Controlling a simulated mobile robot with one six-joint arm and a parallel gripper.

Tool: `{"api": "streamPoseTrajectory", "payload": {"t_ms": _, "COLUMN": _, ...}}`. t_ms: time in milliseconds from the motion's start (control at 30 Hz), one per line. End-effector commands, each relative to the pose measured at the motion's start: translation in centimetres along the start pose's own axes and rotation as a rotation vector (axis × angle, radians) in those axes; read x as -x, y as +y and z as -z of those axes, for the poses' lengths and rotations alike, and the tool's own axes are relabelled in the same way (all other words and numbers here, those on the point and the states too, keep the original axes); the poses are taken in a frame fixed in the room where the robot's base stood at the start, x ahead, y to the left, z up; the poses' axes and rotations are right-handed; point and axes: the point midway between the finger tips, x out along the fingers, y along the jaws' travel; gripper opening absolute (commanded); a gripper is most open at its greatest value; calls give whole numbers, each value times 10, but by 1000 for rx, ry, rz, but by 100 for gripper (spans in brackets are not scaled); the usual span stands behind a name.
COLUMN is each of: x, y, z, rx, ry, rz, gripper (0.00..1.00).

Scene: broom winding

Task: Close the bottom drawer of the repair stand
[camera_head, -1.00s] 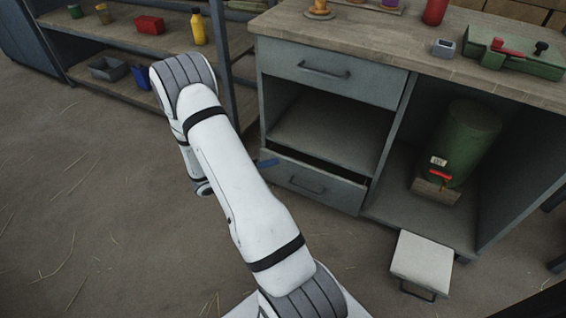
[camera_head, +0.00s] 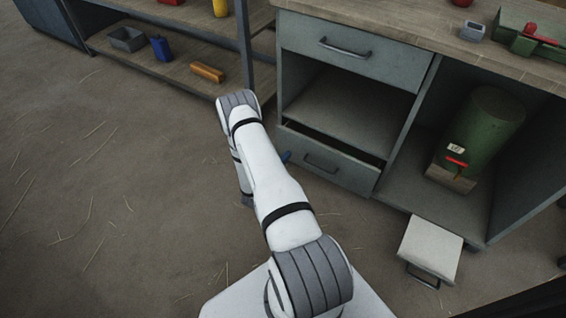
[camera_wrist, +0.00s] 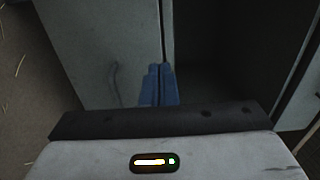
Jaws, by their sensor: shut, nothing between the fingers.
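The repair stand is a grey cabinet (camera_head: 408,118) with a wooden top. Its bottom drawer (camera_head: 350,176) has a grey front with a dark bar handle and stands a little out, with a dark gap above it. My gripper, with blue fingers (camera_head: 286,157), is at the left end of that drawer front, mostly hidden behind my arm. In the wrist view the blue fingers (camera_wrist: 158,85) are together and empty, close to the edge of a grey panel with a handle, likely the drawer front (camera_wrist: 105,50). I cannot tell whether they touch it.
The top drawer (camera_head: 350,58) looks shut, with an open shelf below. A green cylinder (camera_head: 487,130) stands in the right bay. A pale box-like piece with a handle (camera_head: 432,245) juts out low at the right. A shelf rack (camera_head: 180,75) stands left. The left floor is clear.

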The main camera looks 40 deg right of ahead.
Motion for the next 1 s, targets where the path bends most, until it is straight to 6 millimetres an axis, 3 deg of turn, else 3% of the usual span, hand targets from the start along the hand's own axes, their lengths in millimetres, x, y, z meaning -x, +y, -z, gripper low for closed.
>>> {"api": "streamPoseTrajectory", "payload": {"t_ms": 200, "x": -49, "y": 2, "z": 1, "rx": -4, "ry": 5, "rz": 3, "gripper": 0}}
{"api": "streamPoseTrajectory", "payload": {"t_ms": 400, "x": -78, "y": 2, "z": 1, "rx": -3, "ry": 4, "rz": 2, "gripper": 0}}
{"api": "streamPoseTrajectory", "payload": {"t_ms": 600, "x": -90, "y": 0, "z": 1, "rx": -2, "ry": 3, "rz": 1, "gripper": 0}}
{"api": "streamPoseTrajectory", "payload": {"t_ms": 1000, "x": -91, "y": 0, "z": 0, "rx": -2, "ry": 0, "rz": 1, "gripper": 0}}
